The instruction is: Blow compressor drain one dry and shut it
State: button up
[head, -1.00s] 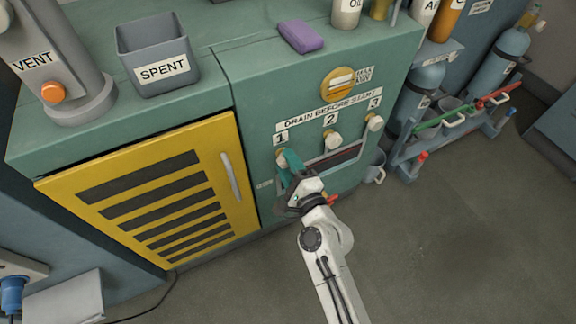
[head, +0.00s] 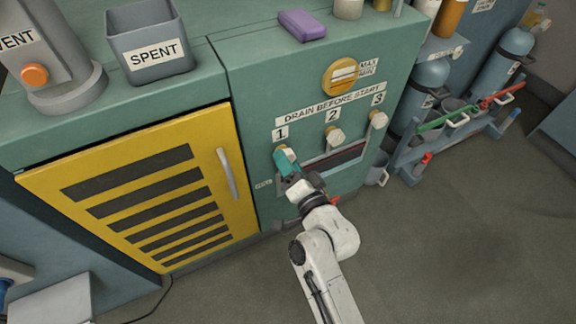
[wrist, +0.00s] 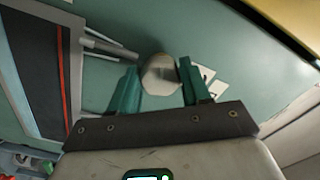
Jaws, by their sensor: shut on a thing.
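Drain one (head: 281,149) is the tap under the label 1 on the green compressor front (head: 245,110). My gripper (head: 283,155) is at this tap, with its teal fingers on it. In the wrist view the tap's pale knob (wrist: 161,74) sits between the two teal fingertips, and my gripper is shut on it. Drain two (head: 334,136) and drain three (head: 377,119) are pale knobs to the right under their own labels. The fingers partly hide drain one, so its turn position is unclear. I cannot see any water or air coming out.
A dark recessed slot (head: 337,163) lies below the taps. A yellow louvred door (head: 140,190) with a grey handle is to the left. A purple block (head: 302,26) and a grey SPENT bin (head: 150,45) stand on top. Open floor (head: 450,230) lies to the right.

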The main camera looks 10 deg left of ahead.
jog(key=n+b, duration=0.1)
jog(key=n, duration=0.1)
jog(key=n+b, duration=0.2)
jog(key=n, duration=0.1)
jog(key=n+b, duration=0.1)
jog(key=n, duration=0.1)
jog(key=shift+f+n, duration=0.3)
jog(key=shift+n, duration=0.1)
jog(key=shift+b, duration=0.35)
jog(key=o, duration=1.1)
jog(key=shift+r, duration=0.1)
jog(key=shift+c, duration=0.2)
jog(key=shift+d, duration=0.15)
jog(key=v, duration=1)
jog(key=shift+s+d+p, duration=0.2)
jog(key=shift+s+p, duration=0.1)
jog(key=shift+p, duration=0.05)
